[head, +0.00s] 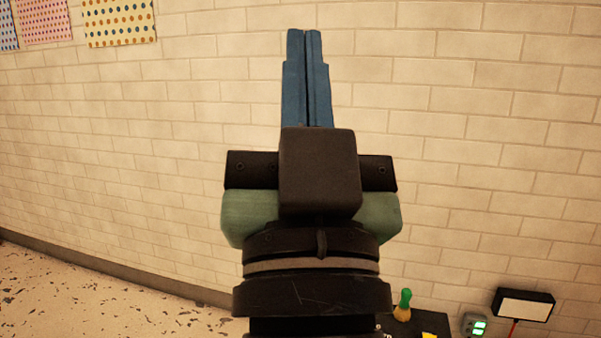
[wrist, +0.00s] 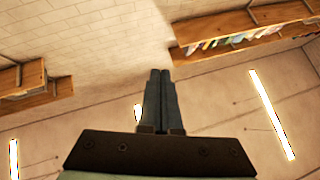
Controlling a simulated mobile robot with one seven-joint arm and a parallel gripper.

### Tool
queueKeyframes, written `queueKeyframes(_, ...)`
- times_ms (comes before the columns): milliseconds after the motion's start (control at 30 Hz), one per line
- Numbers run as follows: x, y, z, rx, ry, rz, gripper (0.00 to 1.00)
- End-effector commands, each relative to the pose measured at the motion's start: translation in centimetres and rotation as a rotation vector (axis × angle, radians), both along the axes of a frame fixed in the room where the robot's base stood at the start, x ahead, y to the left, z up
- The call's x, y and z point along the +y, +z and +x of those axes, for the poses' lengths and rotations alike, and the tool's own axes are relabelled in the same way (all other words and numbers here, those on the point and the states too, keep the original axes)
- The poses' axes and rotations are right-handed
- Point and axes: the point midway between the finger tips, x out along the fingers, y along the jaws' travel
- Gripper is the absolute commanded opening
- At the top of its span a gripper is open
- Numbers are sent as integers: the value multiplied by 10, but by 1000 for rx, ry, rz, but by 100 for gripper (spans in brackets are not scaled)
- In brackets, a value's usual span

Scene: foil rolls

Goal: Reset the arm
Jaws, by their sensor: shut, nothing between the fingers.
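My gripper (head: 305,32) points upward in the middle of the head view, in front of a pale brick wall. Its two blue fingers lie side by side, shut, with nothing between them. In the wrist view the shut fingers (wrist: 160,74) point up the picture towards the wall and ceiling, and they touch nothing.
The brick wall (head: 470,120) fills the head view, with dotted sheets (head: 120,22) at upper left. A green-topped item (head: 404,305) and a black box with a pale panel (head: 523,305) are at lower right. Wooden shelves (wrist: 240,24) show in the wrist view. Speckled floor lies at lower left.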

Motion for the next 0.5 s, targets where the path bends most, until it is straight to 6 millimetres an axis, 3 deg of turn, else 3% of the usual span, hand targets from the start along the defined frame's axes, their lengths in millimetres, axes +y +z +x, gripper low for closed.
queueKeyframes(33,3,46,-27,-69,-51,-40,0)
queueKeyframes(67,4,63,-42,-102,-85,-61,0)
queueKeyframes(133,2,87,-34,-80,-84,-60,0)
queueKeyframes(500,3,201,-33,-77,-78,-56,0)
